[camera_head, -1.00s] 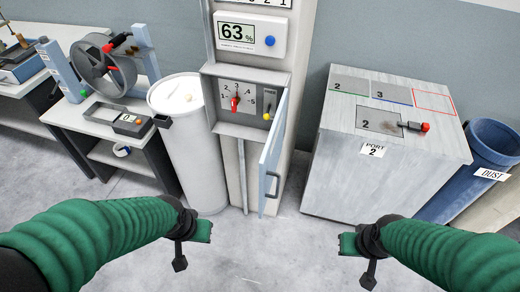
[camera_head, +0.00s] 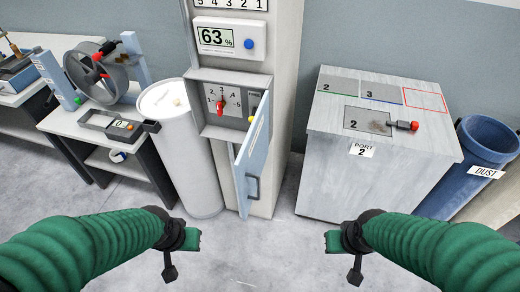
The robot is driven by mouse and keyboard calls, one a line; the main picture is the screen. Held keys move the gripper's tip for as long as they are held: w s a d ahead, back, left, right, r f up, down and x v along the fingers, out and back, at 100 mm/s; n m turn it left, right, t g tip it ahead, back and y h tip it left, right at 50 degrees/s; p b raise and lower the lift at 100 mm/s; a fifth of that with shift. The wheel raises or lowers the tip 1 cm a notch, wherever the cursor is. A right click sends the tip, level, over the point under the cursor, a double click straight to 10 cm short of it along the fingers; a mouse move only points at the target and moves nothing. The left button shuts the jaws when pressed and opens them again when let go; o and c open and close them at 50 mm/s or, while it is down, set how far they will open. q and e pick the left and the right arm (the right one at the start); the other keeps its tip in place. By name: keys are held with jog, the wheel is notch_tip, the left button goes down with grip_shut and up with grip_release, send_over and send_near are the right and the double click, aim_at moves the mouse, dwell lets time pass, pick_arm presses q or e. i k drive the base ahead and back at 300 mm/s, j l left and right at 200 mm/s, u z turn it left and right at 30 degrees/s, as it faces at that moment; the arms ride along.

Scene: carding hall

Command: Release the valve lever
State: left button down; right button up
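A grey control box (camera_head: 226,133) on the pale column has a red pointer (camera_head: 220,107) on a numbered dial. To its right, a small yellow-tipped lever (camera_head: 250,119) shows, largely hidden by the open blue door (camera_head: 253,160). I cannot tell for sure that this is the valve lever. A red-tipped handle (camera_head: 410,125) is on top of the grey cabinet (camera_head: 330,180). My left gripper (camera_head: 190,240) and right gripper (camera_head: 335,241) are low in front, apart from all of these and holding nothing visible. Whether their fingers are open is unclear.
A white drum (camera_head: 190,170) stands left of the column. A bench (camera_head: 75,125) with a wheel machine (camera_head: 103,75) is farther left. A blue dust bin (camera_head: 485,150) stands right. The floor (camera_head: 270,225) between my arms is clear.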

aim_at(251, 119)
jog(key=i+j+z, duration=0.15)
jog(key=j, duration=0.25)
jog(key=i+j+z, duration=0.2)
jog(key=j, duration=0.2)
jog(key=i+j+z, duration=0.15)
jog(key=j, duration=0.25)
